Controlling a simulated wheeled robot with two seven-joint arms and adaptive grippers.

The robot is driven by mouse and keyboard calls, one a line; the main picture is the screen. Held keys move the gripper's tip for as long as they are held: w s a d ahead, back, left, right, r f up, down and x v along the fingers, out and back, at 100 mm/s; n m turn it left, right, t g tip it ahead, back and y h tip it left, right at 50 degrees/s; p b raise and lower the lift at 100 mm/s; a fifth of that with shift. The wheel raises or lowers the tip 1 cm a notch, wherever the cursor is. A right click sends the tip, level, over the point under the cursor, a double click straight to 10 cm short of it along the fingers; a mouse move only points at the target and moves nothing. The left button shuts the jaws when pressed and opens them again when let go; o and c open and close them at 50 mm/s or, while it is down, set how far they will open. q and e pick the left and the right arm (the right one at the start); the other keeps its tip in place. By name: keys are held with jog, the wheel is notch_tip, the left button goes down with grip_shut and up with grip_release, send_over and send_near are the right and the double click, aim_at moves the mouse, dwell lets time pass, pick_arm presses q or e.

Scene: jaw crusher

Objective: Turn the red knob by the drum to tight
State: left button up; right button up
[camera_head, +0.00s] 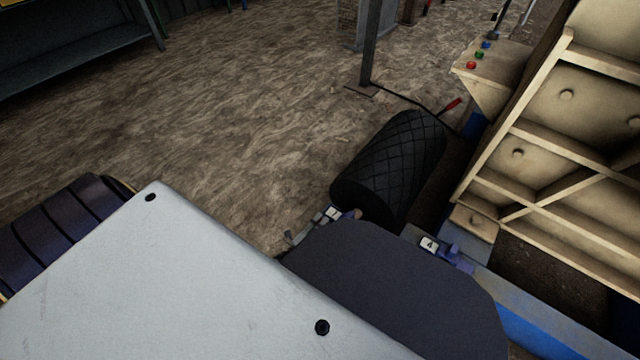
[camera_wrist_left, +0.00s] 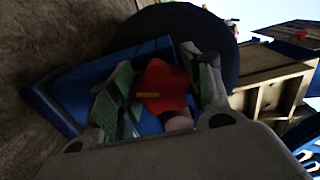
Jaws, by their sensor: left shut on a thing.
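The red knob (camera_wrist_left: 165,88) is star-shaped, with a yellow mark that points left in the left wrist view. My left gripper (camera_wrist_left: 163,84) is shut on it, with a green-padded finger on either side. A blue panel (camera_wrist_left: 75,95) lies behind the knob. The black drum (camera_wrist_left: 195,35) is just beyond the panel. In the head view the drum (camera_head: 392,160) is a black roller with a crosshatched surface. I cannot make out the knob or the fingers in the head view. My right gripper is in neither view.
A beige ribbed machine body (camera_head: 560,150) stands right of the drum, with a control box (camera_head: 485,75) bearing coloured buttons. A dark post (camera_head: 370,50) stands behind the drum. A grey bench (camera_head: 80,50) is at the back left. Bare ground lies left of the drum.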

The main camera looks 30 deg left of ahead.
pick_arm(q)
jog(key=shift+s+m, duration=0.1)
jog(key=shift+m, duration=1)
jog(key=o, duration=1)
jog(key=shift+o, duration=0.2)
jog(key=shift+s, duration=0.1)
jog(key=s, duration=0.7)
jog(key=shift+a, duration=0.25)
